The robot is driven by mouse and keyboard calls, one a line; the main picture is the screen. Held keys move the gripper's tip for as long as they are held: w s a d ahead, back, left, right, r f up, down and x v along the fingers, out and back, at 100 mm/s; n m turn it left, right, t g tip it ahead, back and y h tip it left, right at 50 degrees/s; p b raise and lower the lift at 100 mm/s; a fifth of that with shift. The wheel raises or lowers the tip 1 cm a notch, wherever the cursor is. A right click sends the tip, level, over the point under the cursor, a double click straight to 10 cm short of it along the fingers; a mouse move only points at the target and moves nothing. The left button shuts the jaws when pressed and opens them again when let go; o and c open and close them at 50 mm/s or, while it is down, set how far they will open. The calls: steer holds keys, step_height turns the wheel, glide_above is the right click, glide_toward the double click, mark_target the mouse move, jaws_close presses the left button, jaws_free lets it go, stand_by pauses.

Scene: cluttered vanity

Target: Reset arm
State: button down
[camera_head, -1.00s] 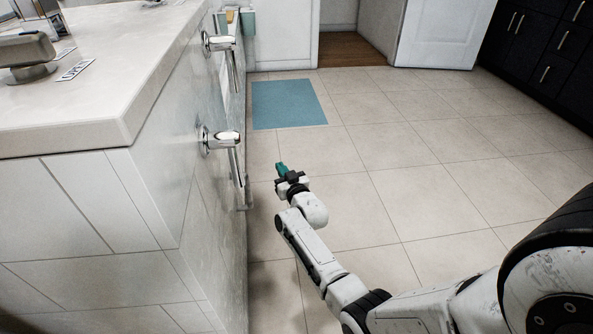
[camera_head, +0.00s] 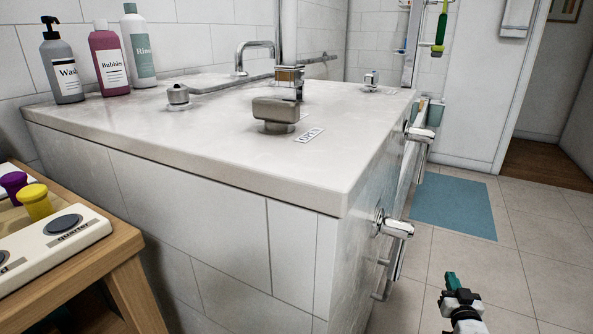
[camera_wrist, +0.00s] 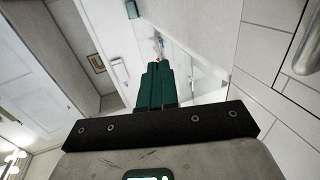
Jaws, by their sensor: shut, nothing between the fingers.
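My gripper (camera_head: 452,281) shows at the lower right of the head view, low over the tiled floor and to the right of the vanity's side. Its green fingers are together with nothing between them. In the wrist view the green fingers (camera_wrist: 155,84) point ahead, closed, with a wall and a door area beyond. Most of my arm is outside the head view.
The white vanity (camera_head: 200,160) fills the middle, with metal handles (camera_head: 394,228) jutting from its right side near my gripper. Several bottles (camera_head: 107,62) stand at its back left. A wooden table (camera_head: 95,265) is at lower left. Open floor (camera_head: 520,265) lies right, with a blue mat (camera_head: 453,205).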

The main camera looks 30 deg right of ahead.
steer(key=a+f+n+g+y, duration=0.2)
steer(key=a+f+y, duration=0.15)
steer(key=a, duration=0.85)
steer(key=a+f+n+g+y, duration=0.1)
steer(key=a+f+g+y, duration=0.2)
steer(key=a, duration=0.9)
steer(key=s+a+n+g+y+p, duration=0.1)
steer(key=s+a+n+g+y, duration=0.2)
steer(key=s+a, duration=0.65)
steer(key=s+a+r+n+g+y, duration=0.1)
steer(key=s+a+r+g, duration=0.15)
steer(key=s, duration=0.45)
steer(key=s+a+r+n+g+y, duration=0.1)
steer(key=s+a+r+g, duration=0.15)
steer(key=s, duration=0.45)
step_height(320, 180, up, 37)
steer(key=p, duration=3.8)
steer(key=shift+w+a+m+p, duration=0.3)
steer(key=shift+w, duration=0.05)
